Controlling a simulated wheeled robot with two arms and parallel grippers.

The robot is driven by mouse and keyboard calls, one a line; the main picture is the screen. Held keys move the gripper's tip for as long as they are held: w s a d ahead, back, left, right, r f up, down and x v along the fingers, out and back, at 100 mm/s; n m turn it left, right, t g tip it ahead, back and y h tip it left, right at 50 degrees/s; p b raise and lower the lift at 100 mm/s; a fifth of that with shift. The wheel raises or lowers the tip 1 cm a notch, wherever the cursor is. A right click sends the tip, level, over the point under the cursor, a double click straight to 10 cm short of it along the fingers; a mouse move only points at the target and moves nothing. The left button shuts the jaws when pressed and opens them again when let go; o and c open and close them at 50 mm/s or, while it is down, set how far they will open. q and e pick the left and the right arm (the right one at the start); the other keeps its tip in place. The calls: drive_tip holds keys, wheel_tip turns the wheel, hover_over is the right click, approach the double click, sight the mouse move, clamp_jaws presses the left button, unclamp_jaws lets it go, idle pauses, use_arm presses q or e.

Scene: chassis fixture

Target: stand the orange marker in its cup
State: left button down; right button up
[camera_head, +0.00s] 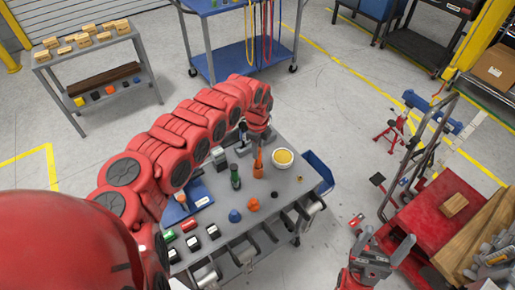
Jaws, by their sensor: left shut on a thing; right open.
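The orange marker (260,153) shows as a slim upright shape under my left gripper (260,142), at the back of the grey cart top. My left gripper points down and is shut on its upper end. Just below is a wider orange cup (258,171). The marker's lower end meets the cup in the picture; I cannot tell whether it is inside or just above. My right gripper (386,246) is open and empty at the lower right, away from the cart.
A green marker-like piece (235,178) stands left of the orange cup, a white bowl (283,157) with yellow contents right of it. Blue (235,216) and orange (253,205) pieces lie in front. A red cart (440,215) stands right.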

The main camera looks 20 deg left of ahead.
use_arm(q)
drive_tip(key=shift+f+b, duration=0.7)
drive_tip(key=shift+f, duration=0.4)
drive_tip(key=c, duration=0.6)
unclamp_jaws()
wheel_tip(320, 180, up, 9)
drive_tip(key=p, duration=0.7)
drive_tip(key=shift+r, duration=0.1)
